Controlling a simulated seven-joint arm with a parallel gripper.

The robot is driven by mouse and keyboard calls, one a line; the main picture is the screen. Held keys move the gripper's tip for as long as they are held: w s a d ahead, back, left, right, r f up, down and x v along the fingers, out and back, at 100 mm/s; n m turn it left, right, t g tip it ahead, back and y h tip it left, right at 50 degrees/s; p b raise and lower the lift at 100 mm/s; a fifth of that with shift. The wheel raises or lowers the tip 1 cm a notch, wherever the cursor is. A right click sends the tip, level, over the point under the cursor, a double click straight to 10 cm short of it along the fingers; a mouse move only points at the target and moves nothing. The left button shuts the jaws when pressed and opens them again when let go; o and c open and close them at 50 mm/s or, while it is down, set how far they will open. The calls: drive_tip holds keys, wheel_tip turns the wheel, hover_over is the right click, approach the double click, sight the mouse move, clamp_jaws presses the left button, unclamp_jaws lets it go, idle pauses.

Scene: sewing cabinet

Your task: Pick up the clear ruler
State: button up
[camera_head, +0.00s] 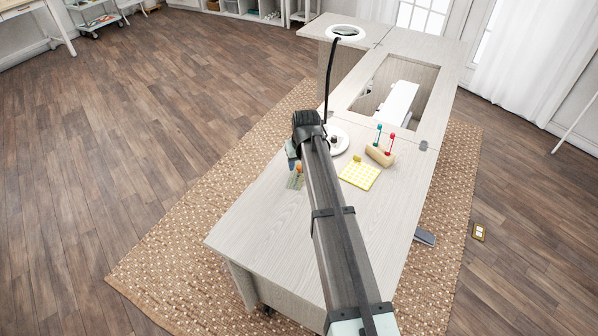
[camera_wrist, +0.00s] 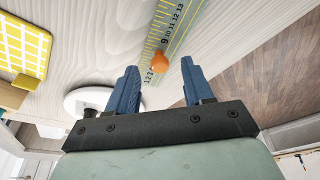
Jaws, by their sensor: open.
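In the head view a small part of the ruler (camera_head: 295,182) shows left of my arm. My gripper (camera_wrist: 160,66) is open and empty, its blue fingers on either side of the ruler's near end in the picture. In the head view my gripper (camera_head: 292,152) is mostly hidden by my arm; its height above the ruler is unclear.
A yellow gridded piece (camera_head: 360,176) and a beige block (camera_head: 380,155) with red and green pins stand right of my arm. A lamp with a round white base (camera_head: 342,143) stands just behind. The cabinet's opening (camera_head: 428,80) lies further back. The front cabinet top is clear.

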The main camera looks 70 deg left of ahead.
drive_tip(key=shift+x, duration=0.8)
drive_tip(key=shift+c, duration=0.4)
clamp_jaws()
